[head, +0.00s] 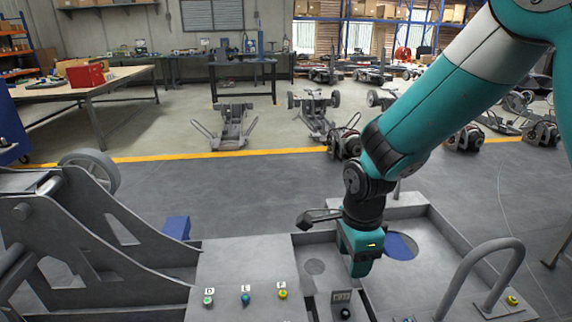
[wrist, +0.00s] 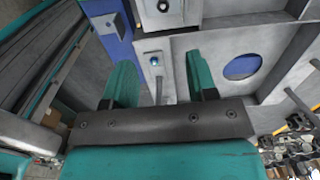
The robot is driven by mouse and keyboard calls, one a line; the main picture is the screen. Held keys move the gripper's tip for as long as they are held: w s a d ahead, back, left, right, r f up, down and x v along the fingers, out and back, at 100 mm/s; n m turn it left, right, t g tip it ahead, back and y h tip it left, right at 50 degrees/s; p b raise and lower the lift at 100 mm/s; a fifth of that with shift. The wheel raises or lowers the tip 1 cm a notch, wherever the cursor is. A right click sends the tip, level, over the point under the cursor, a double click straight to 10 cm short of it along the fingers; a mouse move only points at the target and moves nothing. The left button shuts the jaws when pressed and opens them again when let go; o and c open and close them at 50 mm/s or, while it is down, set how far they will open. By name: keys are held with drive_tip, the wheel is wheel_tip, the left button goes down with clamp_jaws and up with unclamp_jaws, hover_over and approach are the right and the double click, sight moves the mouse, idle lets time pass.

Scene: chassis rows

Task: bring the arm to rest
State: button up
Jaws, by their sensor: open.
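My gripper (head: 361,264) hangs at the end of my teal arm, over the recessed grey tray of the chassis in front of me. In the wrist view my gripper (wrist: 161,82) has its two teal fingers apart, with nothing held between them. The chassis (head: 240,262) has a flat panel with knobs labelled D (head: 208,301), E (head: 245,299) and F (head: 283,294). A small labelled block with a dark knob (head: 345,313) stands below my gripper. Whether the fingertips touch anything is hidden in the head view.
A bent grey handle (head: 482,262) rises at the right, and a wheel (head: 92,172) stands at the left. Open floor (head: 240,180) lies beyond, up to a yellow line. A workbench (head: 85,82) stands far left.

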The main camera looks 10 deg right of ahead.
drive_tip(key=s+a+r+n+y+p, duration=0.2)
drive_tip(key=s+a+r+n+y, duration=0.1)
drive_tip(key=s+r+n, duration=1.5)
drive_tip(key=n+y, duration=0.1)
drive_tip(key=n, duration=0.6)
drive_tip(key=shift+a+r+p, duration=0.2)
drive_tip(key=shift+a+p, duration=0.15)
drive_tip(key=shift+p, duration=0.05)
